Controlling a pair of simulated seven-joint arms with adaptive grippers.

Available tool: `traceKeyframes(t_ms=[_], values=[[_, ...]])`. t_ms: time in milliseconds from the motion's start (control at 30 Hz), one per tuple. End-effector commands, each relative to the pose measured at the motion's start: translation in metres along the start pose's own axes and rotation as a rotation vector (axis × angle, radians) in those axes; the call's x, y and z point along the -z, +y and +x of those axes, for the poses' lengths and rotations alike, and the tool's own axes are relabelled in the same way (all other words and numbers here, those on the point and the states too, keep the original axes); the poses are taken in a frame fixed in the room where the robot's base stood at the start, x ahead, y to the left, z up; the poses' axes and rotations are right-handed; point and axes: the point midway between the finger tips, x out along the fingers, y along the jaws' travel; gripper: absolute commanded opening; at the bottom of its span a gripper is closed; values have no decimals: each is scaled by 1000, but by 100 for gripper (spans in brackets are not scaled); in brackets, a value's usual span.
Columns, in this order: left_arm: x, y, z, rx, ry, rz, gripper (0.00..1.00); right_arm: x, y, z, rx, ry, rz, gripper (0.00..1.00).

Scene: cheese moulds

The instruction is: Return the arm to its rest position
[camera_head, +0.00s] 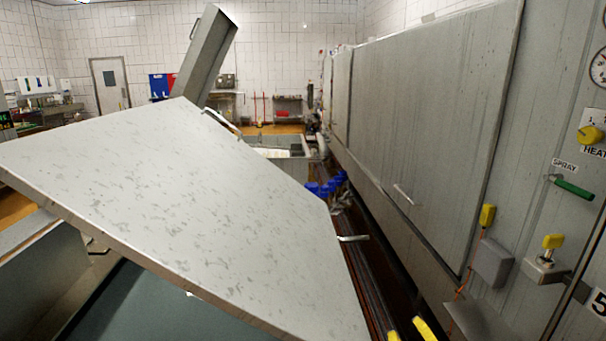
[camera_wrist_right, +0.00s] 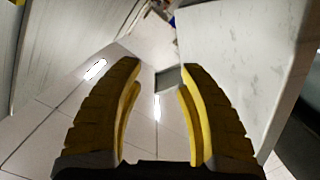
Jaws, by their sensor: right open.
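My right gripper (camera_head: 408,332) shows only as two yellow fingertips at the bottom edge of the head view. In the right wrist view the same gripper (camera_wrist_right: 160,75) has its two ridged yellow fingers spread apart, with nothing between them. Pale floor tiles show beyond the fingers. My left gripper is in neither view. No cheese mould can be made out clearly.
A large grey speckled panel (camera_head: 190,210) slants across the left and middle, left of the right gripper. A tall steel cabinet (camera_head: 420,130) with a yellow knob (camera_head: 590,135) and green handle (camera_head: 574,188) stands on the right. Blue objects (camera_head: 325,187) lie farther back in the gap.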

Motion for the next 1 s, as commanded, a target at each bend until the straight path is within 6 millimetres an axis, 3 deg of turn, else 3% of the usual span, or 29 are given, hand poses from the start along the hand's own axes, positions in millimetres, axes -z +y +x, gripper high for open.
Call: traceKeyframes(t_ms=[33,100,200,300,500,833,1000], values=[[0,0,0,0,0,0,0,-26,-16,-18,40,-86,-33,38],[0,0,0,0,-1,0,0,-59,-32,-44,86,-206,-77,38],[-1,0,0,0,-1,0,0,-99,-47,-83,133,-362,-131,38],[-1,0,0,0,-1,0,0,-127,-54,-115,158,-480,-174,38],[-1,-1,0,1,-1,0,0,-162,-57,-166,182,-646,-238,38],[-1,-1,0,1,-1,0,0,-195,-50,-236,191,-850,-324,38],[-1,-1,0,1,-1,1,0,-218,-73,-224,224,-857,-306,38]])
